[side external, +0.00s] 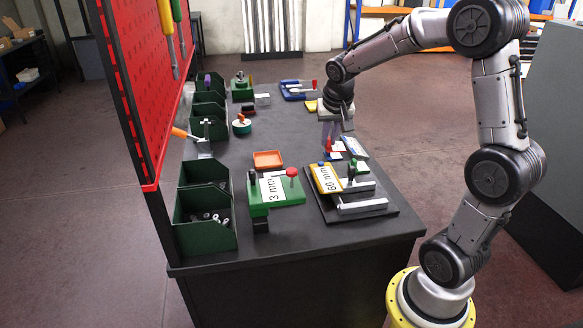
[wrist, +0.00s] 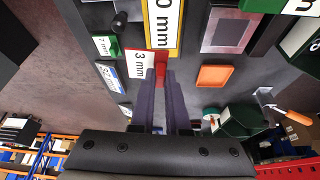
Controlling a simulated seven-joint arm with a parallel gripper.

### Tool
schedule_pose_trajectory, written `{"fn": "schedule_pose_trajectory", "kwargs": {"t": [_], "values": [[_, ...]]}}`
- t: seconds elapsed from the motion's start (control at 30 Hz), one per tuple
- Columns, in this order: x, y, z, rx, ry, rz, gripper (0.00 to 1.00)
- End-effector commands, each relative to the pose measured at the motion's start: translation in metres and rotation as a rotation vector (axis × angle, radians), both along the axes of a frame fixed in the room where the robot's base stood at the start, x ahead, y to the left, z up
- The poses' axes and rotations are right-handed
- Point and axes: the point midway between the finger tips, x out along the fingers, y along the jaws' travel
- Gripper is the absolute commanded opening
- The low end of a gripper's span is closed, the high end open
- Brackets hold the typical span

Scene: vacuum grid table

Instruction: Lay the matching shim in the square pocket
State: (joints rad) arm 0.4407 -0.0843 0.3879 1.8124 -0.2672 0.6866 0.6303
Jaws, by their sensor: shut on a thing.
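My gripper (wrist: 161,78) points down over the middle of the table and is shut on a small red piece (wrist: 160,68). A white tag reading 3 mm (wrist: 139,64) shows beside it. In the side view my gripper (side external: 330,130) is above the red piece (side external: 329,146). I cannot tell whether the piece touches the table.
A yellow plate, 60 mm in the side view (side external: 326,178), stands near the held piece. A green plate labelled 3 mm (side external: 273,190) carries a red knob. An orange tray (side external: 268,159) lies behind it. Green bins (side external: 203,205) line the red pegboard (side external: 135,70).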

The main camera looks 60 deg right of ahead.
Motion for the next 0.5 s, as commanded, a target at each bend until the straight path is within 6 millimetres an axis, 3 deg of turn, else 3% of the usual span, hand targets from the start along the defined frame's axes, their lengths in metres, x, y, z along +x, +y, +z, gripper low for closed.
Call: {"fn": "schedule_pose_trajectory", "kwargs": {"t": [0.2, 0.4, 0.5], "values": [[-0.022, 0.052, 0.011, -0.003, -0.003, -0.052, 0.00], [-0.033, 0.103, 0.026, -0.001, -0.003, 0.027, 0.00], [-0.033, 0.118, 0.032, 0.000, -0.001, 0.078, 0.00]]}}
